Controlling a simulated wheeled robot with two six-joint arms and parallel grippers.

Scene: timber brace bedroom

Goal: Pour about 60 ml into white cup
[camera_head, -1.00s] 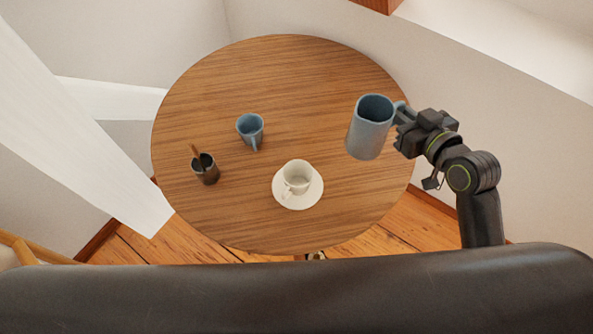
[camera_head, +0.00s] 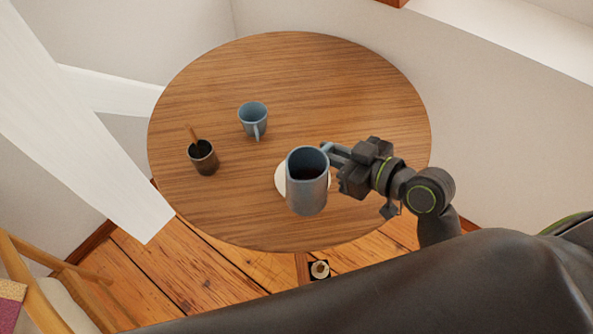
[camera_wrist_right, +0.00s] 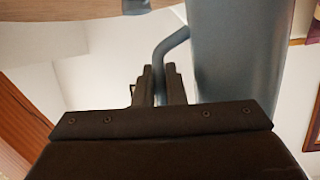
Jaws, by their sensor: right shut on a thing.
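A blue-grey pitcher (camera_head: 307,192) is held upright in my right gripper (camera_head: 337,156), which is shut on its handle on the right side. In the right wrist view the gripper's fingers (camera_wrist_right: 160,88) close around the handle, with the pitcher's body (camera_wrist_right: 238,50) beside them. The inside of the pitcher looks dark; I cannot tell the liquid level. The pitcher covers the white cup in the head view. Only the left edge and a small right part of its white saucer (camera_head: 282,181) show. My left gripper is not in view.
A round wooden table (camera_head: 350,80) carries a blue mug (camera_head: 253,119) and a dark cup (camera_head: 204,158) with a wooden stick in it, both left of the pitcher. The table's back and right areas are clear. A white slanted beam (camera_head: 80,130) stands at the left.

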